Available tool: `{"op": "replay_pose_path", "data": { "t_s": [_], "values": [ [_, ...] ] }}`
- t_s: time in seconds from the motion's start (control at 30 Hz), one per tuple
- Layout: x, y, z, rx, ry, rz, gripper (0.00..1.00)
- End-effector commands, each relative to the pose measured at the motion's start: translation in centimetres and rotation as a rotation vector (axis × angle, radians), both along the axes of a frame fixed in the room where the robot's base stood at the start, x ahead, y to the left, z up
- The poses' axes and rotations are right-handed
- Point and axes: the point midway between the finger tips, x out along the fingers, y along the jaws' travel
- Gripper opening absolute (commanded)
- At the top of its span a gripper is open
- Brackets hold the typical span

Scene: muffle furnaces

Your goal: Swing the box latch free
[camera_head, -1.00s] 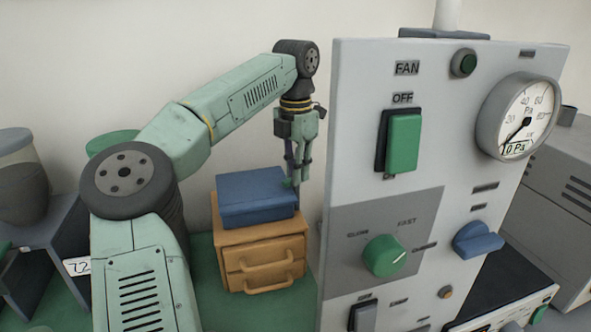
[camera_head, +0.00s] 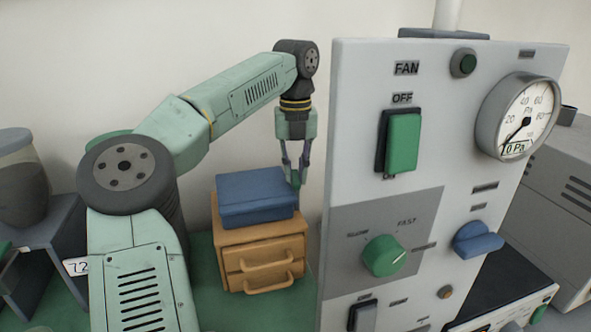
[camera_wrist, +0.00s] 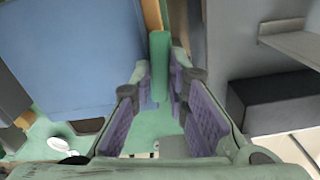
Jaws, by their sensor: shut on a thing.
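The blue box (camera_head: 255,195) sits shut on a small wooden drawer unit (camera_head: 235,258) in the head view. It fills the upper left of the wrist view (camera_wrist: 70,55). A green latch (camera_wrist: 159,62), a narrow upright bar, stands at the box's right side in the wrist view. In the head view the green latch (camera_head: 295,179) shows only as a small piece at the fingertips. My gripper (camera_head: 295,176) points down at the box's right end. Its fingertips (camera_wrist: 160,78) are on either side of the latch, shut on it. The latch's pivot is not clearly visible.
A tall grey control panel (camera_head: 365,60) with a green fan switch, knobs and a gauge stands close right of my gripper. A dark shelf (camera_head: 50,230) with a grey container (camera_head: 22,185) is at the left. Green surface shows around the drawer unit.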

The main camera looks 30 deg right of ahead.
Motion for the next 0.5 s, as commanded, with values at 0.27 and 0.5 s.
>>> {"op": "replay_pose_path", "data": {
  "t_s": [0.27,0.5],
  "values": [
    [0.07,-0.01,0.06,-0.002,-0.002,0.144,0.00],
    [0.08,0.00,0.06,-0.002,-0.002,0.196,0.00]
  ]
}}
